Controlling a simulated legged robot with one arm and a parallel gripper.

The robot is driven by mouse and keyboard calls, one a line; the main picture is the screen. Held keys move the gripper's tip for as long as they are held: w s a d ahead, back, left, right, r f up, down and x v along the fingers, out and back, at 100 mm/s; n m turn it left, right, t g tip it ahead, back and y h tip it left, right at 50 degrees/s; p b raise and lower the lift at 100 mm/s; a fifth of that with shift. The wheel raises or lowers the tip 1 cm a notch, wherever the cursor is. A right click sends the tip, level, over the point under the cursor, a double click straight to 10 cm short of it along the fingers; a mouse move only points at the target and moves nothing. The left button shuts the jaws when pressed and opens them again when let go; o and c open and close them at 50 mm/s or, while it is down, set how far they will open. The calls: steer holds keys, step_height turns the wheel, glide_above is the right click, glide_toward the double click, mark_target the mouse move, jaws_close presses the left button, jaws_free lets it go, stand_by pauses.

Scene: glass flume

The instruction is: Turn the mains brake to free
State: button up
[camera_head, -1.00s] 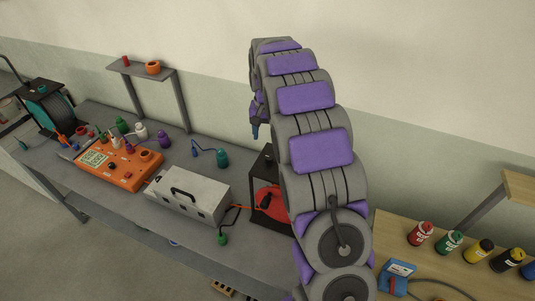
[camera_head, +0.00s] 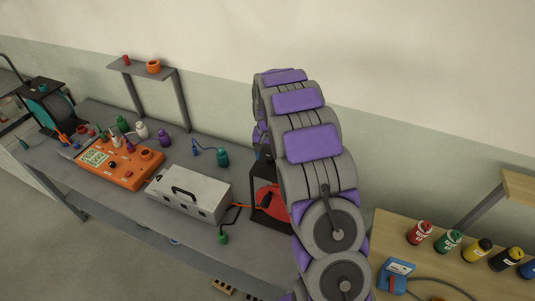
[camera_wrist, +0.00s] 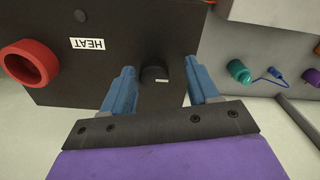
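In the wrist view, my gripper (camera_wrist: 163,80) is open, its two blue fingers apart in front of a dark panel (camera_wrist: 115,80). A small black knob (camera_wrist: 154,75) with a pale mark shows between the fingertips; I cannot tell whether they touch it. No label visible names the mains brake, so I cannot confirm this knob is it. In the head view, my arm hides the gripper and part of a black stand with a red drum (camera_head: 266,197).
A wooden table at the right holds several bottles and a blue device (camera_head: 396,272).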

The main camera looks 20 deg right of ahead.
steer(key=shift+d, duration=0.65)
steer(key=c, duration=0.5)
steer(key=shift+a, duration=0.15)
steer(key=c, duration=0.5)
steer(key=shift+n, duration=0.3)
steer(key=n+b, duration=0.1)
steer(key=n, duration=0.2)
steer(key=shift+w+f+n, duration=0.1)
steer(key=shift+n, duration=0.2)
steer(key=n, duration=0.4)
steer(key=shift+a+n+b, duration=0.1)
steer(key=shift+n+b, duration=0.2)
steer(key=shift+b, duration=0.1)
steer(key=n, duration=0.9)
